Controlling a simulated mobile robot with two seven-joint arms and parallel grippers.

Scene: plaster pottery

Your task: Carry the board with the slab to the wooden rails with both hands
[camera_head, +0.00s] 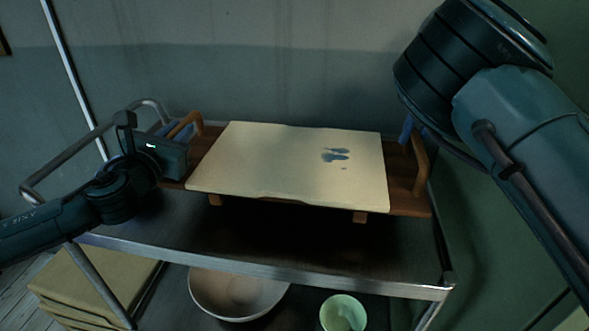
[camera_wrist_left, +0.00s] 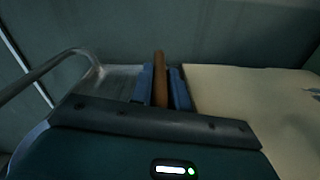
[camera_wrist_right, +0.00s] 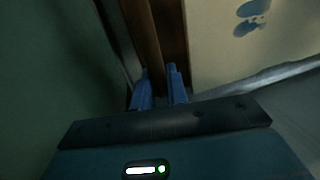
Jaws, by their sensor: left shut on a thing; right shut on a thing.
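A cream slab (camera_head: 290,165), with dark blue-grey stains right of its middle, lies flat on a brown wooden board (camera_head: 404,200). The board has an upright handle at each end. My left gripper (camera_head: 174,132) is shut on the left handle (camera_head: 190,124); its blue fingers (camera_wrist_left: 160,88) flank the handle in the left wrist view. My right gripper (camera_head: 406,130) is shut on the right handle (camera_head: 420,165), partly hidden by my arm.
A wide bowl (camera_head: 235,295) and a pale green cup (camera_head: 342,314) are below. The wall is close behind; the shelf's front strip is clear.

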